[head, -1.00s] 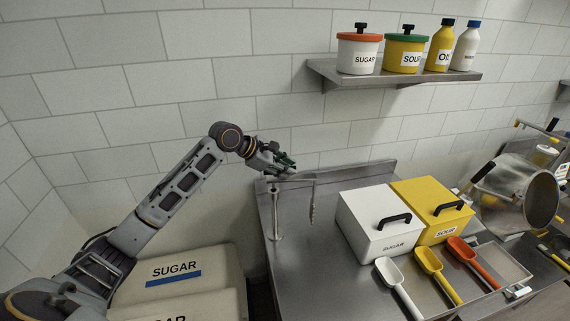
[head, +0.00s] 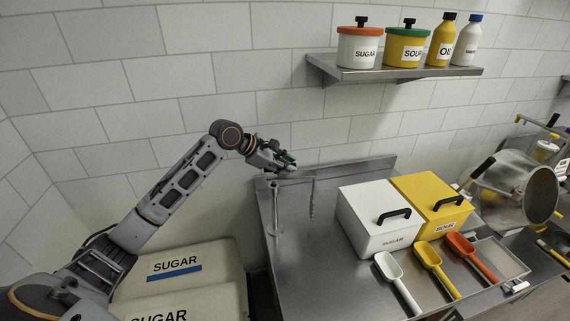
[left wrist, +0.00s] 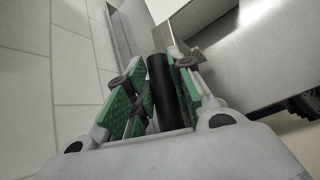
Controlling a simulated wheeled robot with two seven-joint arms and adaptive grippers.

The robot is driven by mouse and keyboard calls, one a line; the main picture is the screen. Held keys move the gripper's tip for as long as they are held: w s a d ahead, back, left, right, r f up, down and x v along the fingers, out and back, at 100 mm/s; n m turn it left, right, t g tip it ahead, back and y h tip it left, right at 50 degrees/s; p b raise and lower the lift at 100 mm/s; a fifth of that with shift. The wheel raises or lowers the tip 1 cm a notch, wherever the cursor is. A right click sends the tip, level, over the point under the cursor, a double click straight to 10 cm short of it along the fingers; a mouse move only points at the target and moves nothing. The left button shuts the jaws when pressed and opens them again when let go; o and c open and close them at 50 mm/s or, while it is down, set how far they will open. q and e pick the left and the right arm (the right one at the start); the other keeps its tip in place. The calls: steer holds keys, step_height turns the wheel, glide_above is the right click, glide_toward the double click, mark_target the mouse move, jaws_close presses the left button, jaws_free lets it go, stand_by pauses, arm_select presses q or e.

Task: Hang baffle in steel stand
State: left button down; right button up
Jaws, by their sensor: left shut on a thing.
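The steel stand (head: 275,212) is a thin upright post on a round foot, at the left end of the steel counter. The baffle (head: 313,198) is a thin grey strip with a wavy lower edge. It hangs downward, right of the post. My left gripper (head: 283,160) is above the stand's top. In the left wrist view its green-padded fingers are shut on a black cylinder (left wrist: 163,88), which looks like the baffle's handle. I cannot tell whether the baffle touches the stand. My right gripper is out of view.
A white box (head: 375,222) and a yellow box (head: 432,200) stand right of the baffle, with several scoops in front. A wall shelf (head: 400,75) with jars and bottles is above. A tilted steel pot (head: 515,190) is at far right. Sugar sacks (head: 180,285) lie below my left arm.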

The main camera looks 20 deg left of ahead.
arm_select(q)
steer(key=shift+f, duration=1.05)
steer(key=c, duration=1.2)
jaws_free()
steer(key=shift+o, duration=0.2)
steer(key=shift+s+a+r, duration=0.1)
steer(key=v, duration=1.1)
steer(key=shift+s+a+r, duration=0.15)
steer(key=shift+s+r, duration=0.1)
